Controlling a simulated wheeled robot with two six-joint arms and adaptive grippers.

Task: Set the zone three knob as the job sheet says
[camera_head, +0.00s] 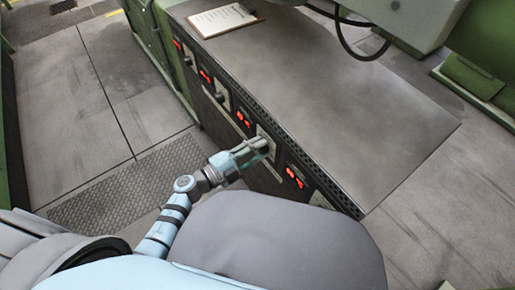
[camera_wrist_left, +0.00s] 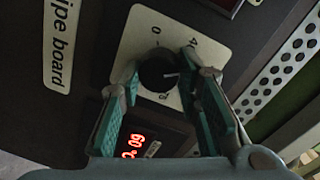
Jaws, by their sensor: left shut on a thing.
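A black round knob (camera_wrist_left: 157,72) sits on a pale dial plate (camera_wrist_left: 140,43) on the dark machine front. Its white mark points toward the right in the left wrist view. My left gripper (camera_wrist_left: 160,93) has its teal-padded fingers on either side of the knob and is shut on it. In the head view my left gripper (camera_head: 262,146) reaches the third knob position from the far end; it hides that knob, and its zone number is not readable. The job sheet (camera_head: 222,19) lies on a clipboard on the machine top; its writing is too small to read. My right gripper is not in view.
Red displays show along the front, one beside the far knob (camera_head: 220,97) and one nearer (camera_head: 295,177). A display (camera_wrist_left: 133,146) near the gripped knob glows red. A "...ipe board" label (camera_wrist_left: 62,40) is beside it. The grey machine top (camera_head: 330,95) is mostly clear.

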